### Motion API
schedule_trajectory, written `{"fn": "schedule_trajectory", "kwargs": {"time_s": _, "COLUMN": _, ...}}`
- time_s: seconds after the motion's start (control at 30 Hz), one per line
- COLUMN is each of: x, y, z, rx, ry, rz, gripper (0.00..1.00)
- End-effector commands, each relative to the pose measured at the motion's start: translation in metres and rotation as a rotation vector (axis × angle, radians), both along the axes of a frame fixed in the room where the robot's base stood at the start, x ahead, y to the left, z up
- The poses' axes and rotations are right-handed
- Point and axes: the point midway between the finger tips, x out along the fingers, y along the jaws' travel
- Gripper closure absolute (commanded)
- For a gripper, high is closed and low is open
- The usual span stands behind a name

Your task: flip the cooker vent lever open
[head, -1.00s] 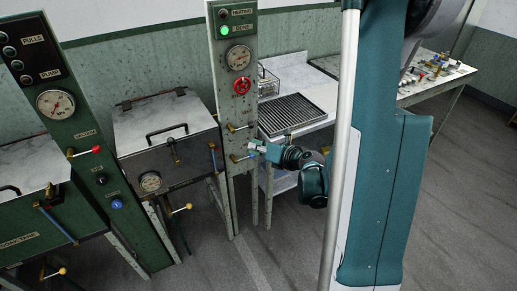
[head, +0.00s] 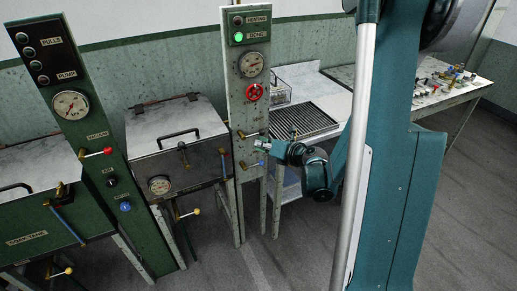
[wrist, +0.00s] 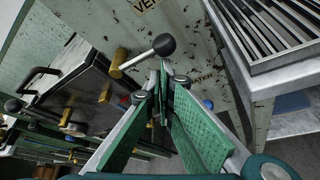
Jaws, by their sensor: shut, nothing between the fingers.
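The vent lever (wrist: 144,54) is a metal bar with a black ball knob and a brass pivot, on a speckled pale panel under a partly visible "VE" label. It slants up to the right from its pivot in the wrist view. In the head view its brass pivot (head: 243,135) shows on the panel below the red handwheel; the knob is hard to make out. My gripper (wrist: 160,92) is shut and empty, its fingertips just below the knob in the picture. I cannot tell if they touch it. In the head view my gripper (head: 259,143) is beside the panel's right edge.
The panel (head: 248,100) carries a lit green lamp, a gauge (head: 251,64) and a red handwheel (head: 253,92). A lower lever with a blue end (head: 257,164) sits below my gripper. The lidded cooker (head: 172,135) stands left, a slatted drain bench (head: 305,120) right.

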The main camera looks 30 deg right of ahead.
Motion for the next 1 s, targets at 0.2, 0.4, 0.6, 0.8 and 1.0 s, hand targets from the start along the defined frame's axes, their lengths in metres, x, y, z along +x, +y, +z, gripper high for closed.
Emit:
{"fn": "schedule_trajectory", "kwargs": {"time_s": 0.2, "x": 0.0, "y": -0.002, "z": 0.003, "rx": 0.0, "ry": 0.0, "rz": 0.0, "gripper": 1.0}}
{"fn": "schedule_trajectory", "kwargs": {"time_s": 0.4, "x": 0.0, "y": -0.002, "z": 0.003, "rx": 0.0, "ry": 0.001, "rz": 0.001, "gripper": 1.0}}
{"fn": "schedule_trajectory", "kwargs": {"time_s": 0.6, "x": 0.0, "y": -0.002, "z": 0.003, "rx": -0.005, "ry": 0.001, "rz": 0.001, "gripper": 1.0}}
{"fn": "schedule_trajectory", "kwargs": {"time_s": 0.8, "x": 0.0, "y": -0.002, "z": 0.006, "rx": -0.045, "ry": 0.001, "rz": 0.002, "gripper": 1.0}}
{"fn": "schedule_trajectory", "kwargs": {"time_s": 1.0, "x": 0.0, "y": -0.003, "z": 0.013, "rx": -0.135, "ry": 0.0, "rz": 0.003, "gripper": 1.0}}
